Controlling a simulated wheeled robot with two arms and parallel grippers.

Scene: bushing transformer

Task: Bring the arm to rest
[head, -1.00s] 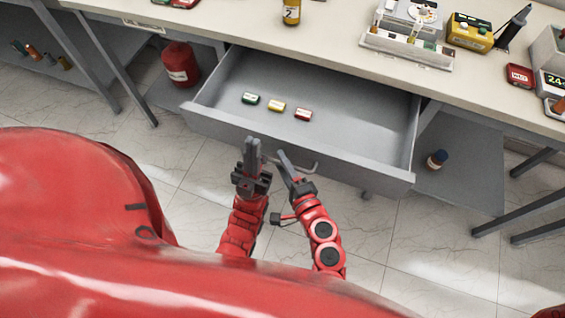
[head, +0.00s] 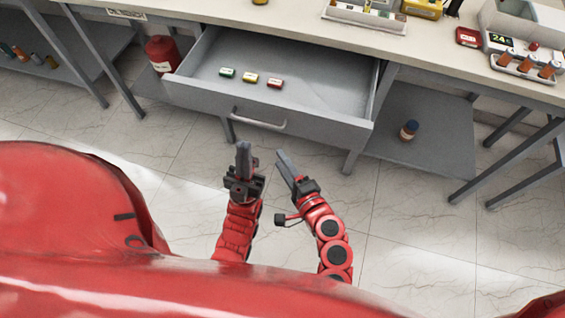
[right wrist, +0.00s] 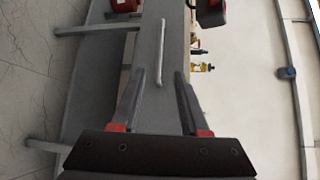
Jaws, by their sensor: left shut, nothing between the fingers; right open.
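My left gripper (head: 243,158) is shut and empty in the head view. It points toward the open drawer and is apart from it. My right gripper (head: 281,160) is beside it on the right, also short of the drawer front and holding nothing. In the right wrist view its two fingers (right wrist: 157,104) stand apart with nothing between them. The grey drawer (head: 325,118) is pulled out under the bench, with its handle (head: 258,121) on the front face. The handle also shows in the right wrist view (right wrist: 160,54).
Green (head: 227,72), yellow (head: 250,77) and red (head: 274,83) small boxes lie in the drawer. A red canister (head: 161,54) stands left of it. A dark bottle (head: 409,130) stands on the lower shelf at right. Tiled floor is clear before the bench.

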